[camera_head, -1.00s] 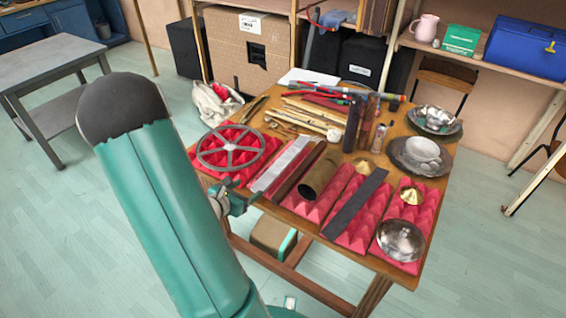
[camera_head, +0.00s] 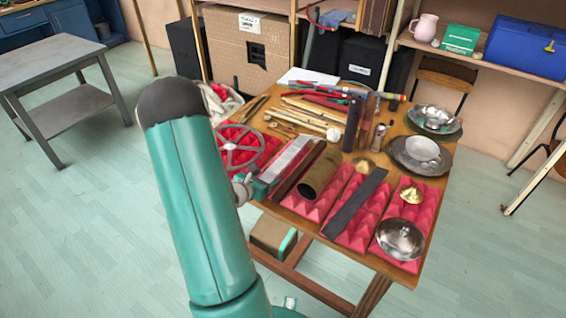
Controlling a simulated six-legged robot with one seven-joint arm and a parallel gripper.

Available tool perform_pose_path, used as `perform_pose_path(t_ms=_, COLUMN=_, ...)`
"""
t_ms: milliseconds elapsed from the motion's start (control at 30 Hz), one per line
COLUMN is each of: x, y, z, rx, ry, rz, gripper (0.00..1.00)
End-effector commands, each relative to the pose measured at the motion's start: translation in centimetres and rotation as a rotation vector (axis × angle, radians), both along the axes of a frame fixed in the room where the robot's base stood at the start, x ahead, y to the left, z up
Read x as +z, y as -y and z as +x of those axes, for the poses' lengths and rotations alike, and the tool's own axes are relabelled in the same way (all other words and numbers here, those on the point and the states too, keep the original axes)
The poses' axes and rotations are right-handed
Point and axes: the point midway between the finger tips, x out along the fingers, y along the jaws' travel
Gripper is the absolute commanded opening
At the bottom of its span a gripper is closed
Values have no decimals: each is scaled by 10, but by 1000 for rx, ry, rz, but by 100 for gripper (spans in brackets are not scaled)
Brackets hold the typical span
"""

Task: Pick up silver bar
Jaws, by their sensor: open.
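The silver bar (camera_head: 289,158) is a long, pale, flat bar lying slantwise at the left part of the table, beside a dark red-brown bar. My arm crosses the left of the picture. My gripper (camera_head: 259,188) is small and partly hidden behind my arm. It is at the near end of the silver bar, with its teal part overlapping that end in the picture. I cannot tell if it touches the bar. It is open.
A spoked metal wheel (camera_head: 240,145) lies left of the bar on red foam. A brown tube (camera_head: 320,173), a dark flat bar (camera_head: 360,205) and a metal bowl (camera_head: 400,238) lie to the right. Sticks and mallets lie behind. The wooden table (camera_head: 402,272) has a near edge.

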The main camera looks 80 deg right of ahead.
Motion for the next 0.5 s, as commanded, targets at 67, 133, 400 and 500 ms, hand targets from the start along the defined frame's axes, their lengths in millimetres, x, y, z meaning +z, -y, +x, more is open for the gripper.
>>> perform_pose_path(t_ms=67, x=0, y=0, z=0, rx=0, ry=0, rz=0, gripper=63)
perform_pose_path(t_ms=133, x=0, y=0, z=0, rx=0, ry=0, rz=0, gripper=50)
perform_pose_path(t_ms=400, x=0, y=-1, z=0, rx=0, ry=0, rz=0, gripper=0)
perform_pose_path(t_ms=500, x=2, y=0, z=0, rx=0, ry=-1, rz=-4, gripper=0)
